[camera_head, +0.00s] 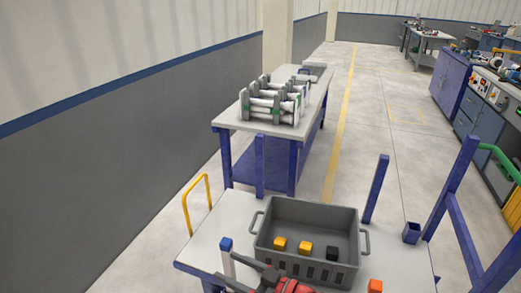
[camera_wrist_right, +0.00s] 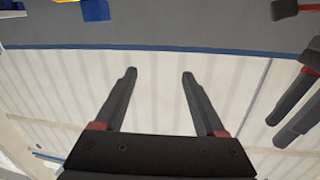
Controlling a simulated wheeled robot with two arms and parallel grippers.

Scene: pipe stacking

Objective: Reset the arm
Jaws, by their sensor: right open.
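My right gripper (camera_head: 226,266) comes in at the bottom of the head view, over the near edge of the white table, with dark fingers and red parts. In the right wrist view its two fingers (camera_wrist_right: 158,76) stand well apart with nothing between them. Another pair of dark fingers (camera_wrist_right: 290,120), seemingly my left gripper, shows at the right edge of that view, partly cut off. Its opening is unclear. White pipes (camera_head: 272,110) lie stacked in a grey rack (camera_head: 245,106) on the far table, away from my right gripper.
A grey crate (camera_head: 312,210) on the near table (camera_head: 215,235) holds two yellow blocks (camera_head: 292,245) and a black block (camera_head: 332,253). An orange block (camera_head: 375,285) lies beside it. Blue posts (camera_head: 376,188) rise around the table.

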